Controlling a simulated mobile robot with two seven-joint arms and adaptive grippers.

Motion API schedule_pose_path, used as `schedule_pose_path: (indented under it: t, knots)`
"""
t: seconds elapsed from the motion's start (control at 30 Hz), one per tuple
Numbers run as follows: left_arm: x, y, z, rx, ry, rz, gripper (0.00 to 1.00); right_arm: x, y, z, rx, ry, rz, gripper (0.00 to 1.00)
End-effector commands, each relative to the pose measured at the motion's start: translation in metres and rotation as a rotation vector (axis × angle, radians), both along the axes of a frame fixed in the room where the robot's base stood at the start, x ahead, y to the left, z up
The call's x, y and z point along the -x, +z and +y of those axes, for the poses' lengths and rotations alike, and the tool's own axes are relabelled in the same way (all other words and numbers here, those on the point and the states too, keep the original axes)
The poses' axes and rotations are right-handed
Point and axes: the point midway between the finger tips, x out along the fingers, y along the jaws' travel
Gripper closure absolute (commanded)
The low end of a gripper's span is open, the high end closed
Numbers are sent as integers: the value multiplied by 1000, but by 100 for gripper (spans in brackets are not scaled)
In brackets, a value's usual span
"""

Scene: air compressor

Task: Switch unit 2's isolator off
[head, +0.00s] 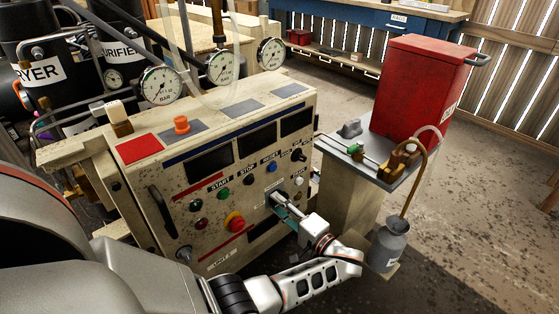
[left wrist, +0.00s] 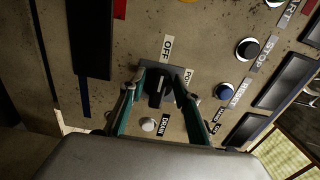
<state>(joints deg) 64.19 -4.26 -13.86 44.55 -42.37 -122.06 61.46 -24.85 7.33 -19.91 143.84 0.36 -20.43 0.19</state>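The isolator (left wrist: 156,90) is a black knob on a dark square plate on the beige front panel (head: 210,235) marked UNIT 2. An OFF label (left wrist: 167,47) sits just above it in the left wrist view, and a partly hidden label lies to its right. I cannot tell which position the knob points to. My left gripper (head: 280,205) is at the panel. In the left wrist view its teal fingers (left wrist: 160,101) stand apart, one on each side of the knob, with no clear grip on it. In the head view the gripper largely hides the knob. My right gripper is not in view.
Close around the isolator are a white DRAIN button (left wrist: 148,124), the blue RESET button (left wrist: 222,90) and the black STOP button (left wrist: 247,50). A red emergency button (head: 235,222) is on the panel's left. A bench with a red tank (head: 415,85) stands to the right.

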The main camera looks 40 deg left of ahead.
Motion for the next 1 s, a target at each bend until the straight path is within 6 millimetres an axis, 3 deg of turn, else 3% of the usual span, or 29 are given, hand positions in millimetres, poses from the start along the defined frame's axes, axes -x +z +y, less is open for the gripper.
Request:
schedule_pose_path:
  t: [0.23, 0.7, 1.0]
  knots:
    - [1, 0, -10, 1, 0, 1, 68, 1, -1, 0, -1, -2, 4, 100]
    - [7, 0, -100, 3, -2, 2, 68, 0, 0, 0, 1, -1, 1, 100]
    - [9, 0, -120, 0, 0, 1, 68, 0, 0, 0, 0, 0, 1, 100]
